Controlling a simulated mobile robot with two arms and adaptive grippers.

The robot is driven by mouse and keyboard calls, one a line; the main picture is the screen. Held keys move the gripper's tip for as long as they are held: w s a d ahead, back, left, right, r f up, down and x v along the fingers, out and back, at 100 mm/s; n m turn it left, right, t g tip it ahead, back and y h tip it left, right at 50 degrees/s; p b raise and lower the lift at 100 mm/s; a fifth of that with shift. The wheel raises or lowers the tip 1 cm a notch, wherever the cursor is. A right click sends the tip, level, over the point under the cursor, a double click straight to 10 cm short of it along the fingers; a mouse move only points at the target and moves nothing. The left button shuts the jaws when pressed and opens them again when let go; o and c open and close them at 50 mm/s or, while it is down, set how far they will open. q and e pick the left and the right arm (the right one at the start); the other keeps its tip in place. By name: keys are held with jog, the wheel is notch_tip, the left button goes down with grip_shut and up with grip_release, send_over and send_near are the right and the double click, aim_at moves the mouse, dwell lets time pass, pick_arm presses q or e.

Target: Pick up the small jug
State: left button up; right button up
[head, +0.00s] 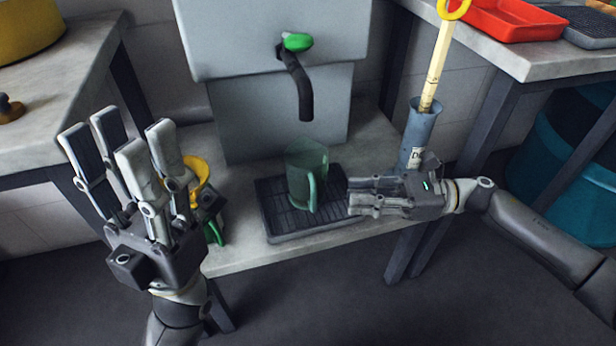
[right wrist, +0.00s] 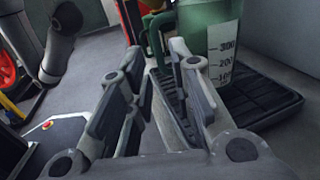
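The small jug (head: 306,172) is translucent green and stands upright on a black drip tray (head: 290,230) under a spout. My left gripper (head: 118,145) is open and empty, raised at the left, away from the jug.
A grey tank with a green-topped black spout (head: 303,85) hangs over the jug. A blue-grey cylinder (head: 418,135) holding a yellow-handled rod stands behind my right gripper. A yellow funnel (head: 198,175) is at the left. Higher worktops flank both sides.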

aim_at(314, 209)
jog(key=a, duration=0.3)
jog(key=shift+s+a, duration=0.1)
jog(key=shift+a, duration=0.2)
jog(key=shift+s+a+f+b, duration=0.15)
jog(key=shift+a+b, duration=0.45)
jog(key=shift+a, duration=0.75)
jog(key=shift+s+a+f+b, duration=0.15)
jog(key=shift+a+b, duration=0.4)
jog(key=shift+a, duration=0.8)
jog(key=shift+w, duration=0.1)
jog(key=shift+c, duration=0.5)
grip_shut()
